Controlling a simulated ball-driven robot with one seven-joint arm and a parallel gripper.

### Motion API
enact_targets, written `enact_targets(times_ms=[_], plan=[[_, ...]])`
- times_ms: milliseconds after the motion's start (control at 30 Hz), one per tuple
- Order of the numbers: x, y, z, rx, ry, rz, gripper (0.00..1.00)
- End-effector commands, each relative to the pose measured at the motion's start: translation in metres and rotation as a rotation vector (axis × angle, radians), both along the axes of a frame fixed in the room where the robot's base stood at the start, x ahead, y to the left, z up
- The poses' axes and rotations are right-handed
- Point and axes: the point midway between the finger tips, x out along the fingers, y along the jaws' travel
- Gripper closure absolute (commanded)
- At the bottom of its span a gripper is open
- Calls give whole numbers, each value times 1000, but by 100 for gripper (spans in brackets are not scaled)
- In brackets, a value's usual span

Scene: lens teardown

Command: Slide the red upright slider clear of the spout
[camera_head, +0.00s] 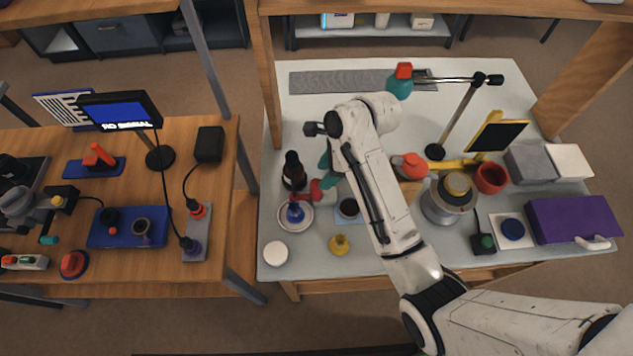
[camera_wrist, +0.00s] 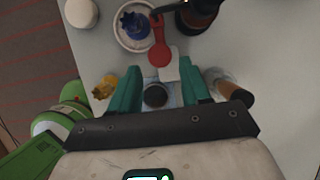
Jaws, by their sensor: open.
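My gripper (camera_wrist: 160,67) is open, with its two teal fingers apart and nothing held between them. In the head view, its teal fingers (camera_head: 325,164) show left of my forearm, above the table. A red paddle-shaped piece (camera_wrist: 159,52) lies just beyond the fingertips in the wrist view and also shows in the head view (camera_head: 316,188). A pale piece (camera_wrist: 171,68) is beside its round end. A dark round cup (camera_wrist: 155,96) is below the fingers. I cannot tell which red part is the upright slider. I cannot pick out the spout for certain.
A blue piece on a white saucer (camera_head: 309,219), a dark bottle (camera_head: 293,170) and a yellow knob (camera_head: 339,244) stand close by. A silver pot (camera_head: 450,200) and a red cup (camera_head: 491,177) are right of my arm.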

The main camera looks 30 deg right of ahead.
Motion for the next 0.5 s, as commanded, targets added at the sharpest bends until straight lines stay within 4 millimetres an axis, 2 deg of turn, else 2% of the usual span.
enact_targets(times_ms=[200,500], plan=[[6,13,-36,0,2,3,53],[12,21,-59,-2,-1,1,53]])
